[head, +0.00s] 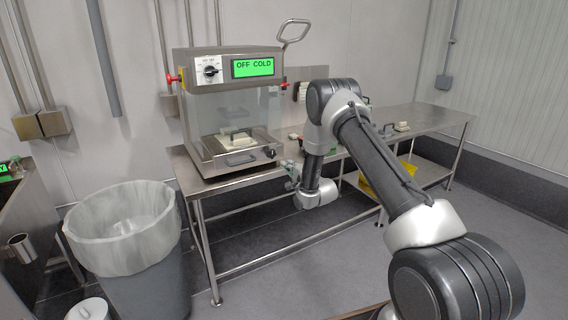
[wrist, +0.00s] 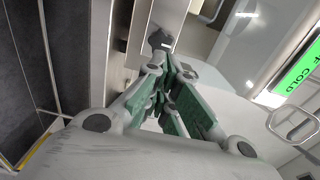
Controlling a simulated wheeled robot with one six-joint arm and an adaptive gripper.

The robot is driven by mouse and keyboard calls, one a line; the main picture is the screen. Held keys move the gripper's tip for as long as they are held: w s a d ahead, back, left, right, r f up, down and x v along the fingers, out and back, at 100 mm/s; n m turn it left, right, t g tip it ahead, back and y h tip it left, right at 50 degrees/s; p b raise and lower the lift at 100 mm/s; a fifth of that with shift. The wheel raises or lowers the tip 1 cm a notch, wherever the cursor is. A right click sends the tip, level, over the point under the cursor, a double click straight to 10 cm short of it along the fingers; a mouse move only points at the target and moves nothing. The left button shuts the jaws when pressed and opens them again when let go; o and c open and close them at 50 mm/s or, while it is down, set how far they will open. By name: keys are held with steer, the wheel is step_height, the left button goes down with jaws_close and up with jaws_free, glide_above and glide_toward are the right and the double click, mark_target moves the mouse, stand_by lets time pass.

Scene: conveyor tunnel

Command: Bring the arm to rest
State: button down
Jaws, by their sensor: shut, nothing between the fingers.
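My arm reaches in from the right in the head view, bent at the elbow, with its wrist low in front of the steel table (head: 330,157). My gripper (head: 290,172) points left, near the table's front edge, and is small in that view. In the wrist view, my gripper (wrist: 163,62) shows with its green-padded fingers drawn together at the tips. Nothing shows between them. The steel machine with a clear front (head: 225,100) stands on the table behind and left of the gripper. Its green display (head: 253,67) reads "OFF COLD".
A lined waste bin (head: 125,225) stands at the left, beside a dark counter (head: 25,215) with a metal cup (head: 21,247). A yellow crate (head: 375,185) sits on the table's lower shelf. Small items lie on the table at the right. Open floor shows below the table.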

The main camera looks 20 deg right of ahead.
steer(key=s+d+f+n+g+h, duration=0.35)
steer(key=s+f+n+g, duration=0.3)
steer(key=s+f, duration=0.6)
steer(key=s+d+n+g, duration=0.2)
steer(key=s+g, duration=0.3)
steer(key=s, duration=0.1)
steer(key=s+d+r+n+g+h, duration=0.1)
steer(key=s+r+n, duration=0.5)
steer(key=s+r, duration=3.3)
steer(key=shift+d+r+g, duration=0.2)
steer(key=shift+d+g, duration=0.15)
steer(key=shift+d, duration=0.05)
steer(key=shift+n, duration=0.25)
